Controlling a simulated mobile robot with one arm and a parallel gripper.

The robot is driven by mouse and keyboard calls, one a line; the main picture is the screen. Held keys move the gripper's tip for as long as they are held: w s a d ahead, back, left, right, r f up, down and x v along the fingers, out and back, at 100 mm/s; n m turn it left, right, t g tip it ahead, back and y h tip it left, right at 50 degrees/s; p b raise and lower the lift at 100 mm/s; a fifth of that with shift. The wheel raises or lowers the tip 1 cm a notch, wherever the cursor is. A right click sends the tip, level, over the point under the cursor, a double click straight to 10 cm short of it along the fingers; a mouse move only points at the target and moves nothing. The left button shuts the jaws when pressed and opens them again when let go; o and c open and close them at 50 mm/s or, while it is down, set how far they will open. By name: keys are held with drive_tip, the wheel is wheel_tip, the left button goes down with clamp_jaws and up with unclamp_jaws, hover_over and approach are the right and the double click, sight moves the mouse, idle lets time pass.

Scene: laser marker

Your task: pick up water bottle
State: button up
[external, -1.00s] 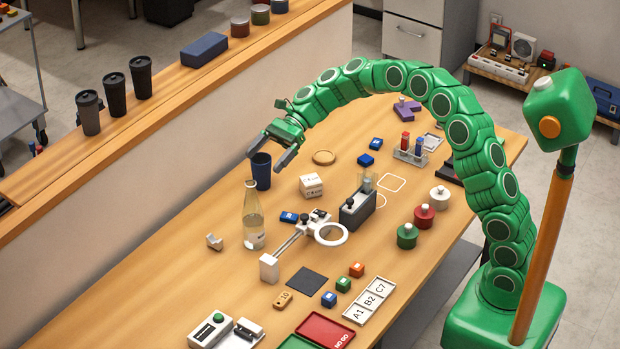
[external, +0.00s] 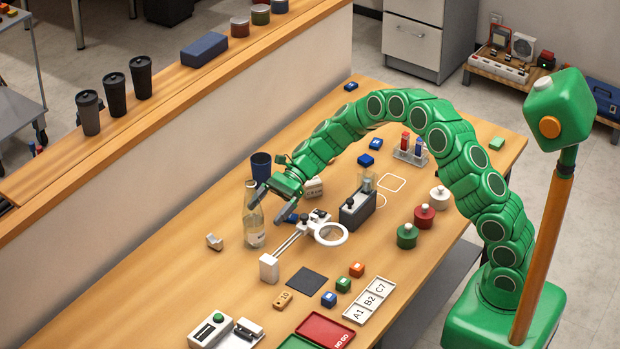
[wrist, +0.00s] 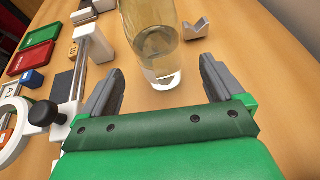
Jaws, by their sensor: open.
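The water bottle (external: 254,226) is clear glass with pale yellowish liquid and stands upright on the wooden table. In the wrist view the lower part of the bottle (wrist: 153,45) is just beyond the fingertips, roughly centred between them; its top is cut off. My gripper (external: 268,205) is open and empty, right beside the bottle on its right side. In the wrist view my gripper (wrist: 160,82) shows its two grey fingers spread apart. I cannot tell whether a finger touches the bottle.
A dark blue cup (external: 261,168) stands behind the bottle. A magnifier stand (external: 328,233) is close on the right, with its white post (wrist: 96,42) near the left finger. A small white V-shaped block (external: 214,241) lies left of the bottle. Table left of that is clear.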

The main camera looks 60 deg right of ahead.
sight(247, 236)
drive_tip(key=shift+f+x, duration=0.15)
drive_tip(key=shift+x, duration=1.6)
drive_tip(key=shift+f+x, duration=0.1)
drive_tip(key=shift+x, duration=1.65)
drive_tip(key=shift+s+d, duration=0.1)
drive_tip(key=c, duration=1.5)
drive_tip(key=shift+r, duration=0.15)
